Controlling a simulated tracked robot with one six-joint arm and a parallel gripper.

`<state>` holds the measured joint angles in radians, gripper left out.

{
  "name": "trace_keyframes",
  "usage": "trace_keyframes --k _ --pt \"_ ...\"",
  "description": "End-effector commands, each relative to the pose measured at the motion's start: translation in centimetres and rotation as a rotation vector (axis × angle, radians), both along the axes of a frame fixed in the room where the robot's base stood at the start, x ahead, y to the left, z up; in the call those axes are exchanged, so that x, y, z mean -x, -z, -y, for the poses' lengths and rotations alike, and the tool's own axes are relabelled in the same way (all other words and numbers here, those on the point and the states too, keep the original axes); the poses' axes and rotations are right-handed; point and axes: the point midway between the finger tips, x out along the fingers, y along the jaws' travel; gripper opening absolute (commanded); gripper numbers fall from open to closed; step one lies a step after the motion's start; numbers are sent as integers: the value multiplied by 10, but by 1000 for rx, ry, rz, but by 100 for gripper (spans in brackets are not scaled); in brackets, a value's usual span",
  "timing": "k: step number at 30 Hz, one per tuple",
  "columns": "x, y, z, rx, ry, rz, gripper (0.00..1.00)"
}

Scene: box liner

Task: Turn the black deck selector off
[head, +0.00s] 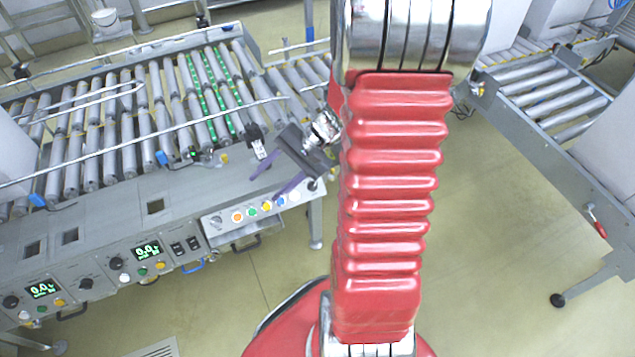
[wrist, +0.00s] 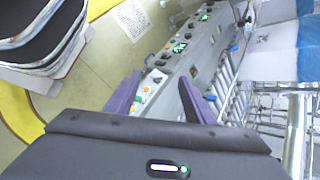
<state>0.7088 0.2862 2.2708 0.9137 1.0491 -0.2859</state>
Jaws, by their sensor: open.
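Several black round knobs show in the head view. One black knob (head: 312,185) is at the right end of the coloured-button panel (head: 226,234); others are beside the green displays, at the middle (head: 116,263) and lower left (head: 86,283). No label is readable, so I cannot tell which is the deck selector or how any is turned. My gripper (head: 265,187) is open and empty, its purple fingers above the button panel, left of the right-end knob. In the wrist view my gripper (wrist: 160,77) has an orange button (wrist: 140,98) between its fingers.
The roller conveyor (head: 130,125) with rails lies behind the panel. Black and blue handles stick out below the console. Another conveyor (head: 550,95) stands at the right. The floor (head: 490,240) between is clear.

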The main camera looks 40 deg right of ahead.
Motion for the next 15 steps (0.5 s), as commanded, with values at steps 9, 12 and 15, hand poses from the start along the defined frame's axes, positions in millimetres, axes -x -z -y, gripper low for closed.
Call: trace_keyframes --k 9,12,15 --pt "-7 50 61 -209 288 5 48" --pt "-6 68 81 -267 382 14 48" --pt "-4 86 102 -323 478 24 48"
